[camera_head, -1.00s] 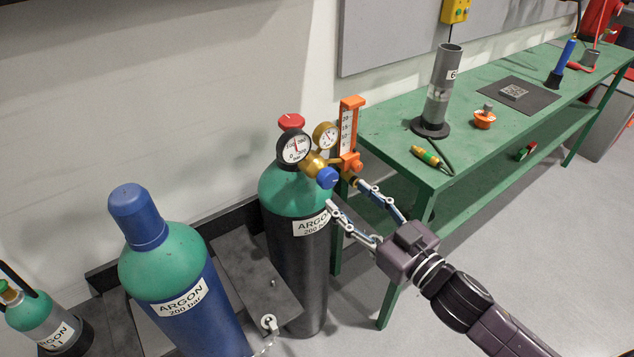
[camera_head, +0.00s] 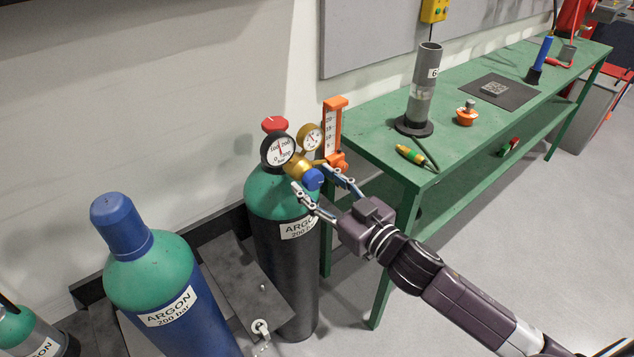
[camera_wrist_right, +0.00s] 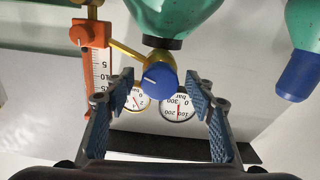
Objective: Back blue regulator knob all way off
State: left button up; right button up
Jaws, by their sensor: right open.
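The blue regulator knob (camera_head: 313,179) sits on the front of the brass regulator (camera_head: 299,167), on top of a dark cylinder with a green shoulder (camera_head: 258,197). In the right wrist view the knob (camera_wrist_right: 159,78) shows with a white line on its face. My right gripper (camera_head: 311,181) is open, its fingertips close to the knob. In the right wrist view the knob lies between the two fingers (camera_wrist_right: 165,88), with a gap on each side. Contact does not show. My left gripper is out of view.
Two gauges, one black-rimmed (camera_head: 278,151) and one brass (camera_head: 310,137), and an orange flowmeter (camera_head: 333,125) crowd the knob. A red valve handwheel (camera_head: 275,124) is above. The green bench (camera_head: 385,145) is close on the right. A blue-capped cylinder (camera_head: 150,265) stands at left.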

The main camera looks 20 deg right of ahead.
jog(key=c, duration=1.2)
jog(key=shift+o, duration=0.2)
jog(key=n+p, duration=0.1)
jog(key=n, duration=0.2)
jog(key=shift+r+n+p, duration=0.1)
jog(key=shift+n+p, duration=0.2)
jog(key=shift+p, duration=0.1)
jog(key=n+p, duration=0.1)
jog(key=n, duration=0.4)
jog(key=shift+p, duration=0.35)
jog(key=n+p, duration=0.1)
jog(key=n, duration=0.5)
jog(key=shift+n, duration=0.4)
jog(key=n+p, duration=0.1)
jog(key=n, duration=0.5)
jog(key=shift+f+n, duration=0.2)
jog(key=shift+n, duration=0.2)
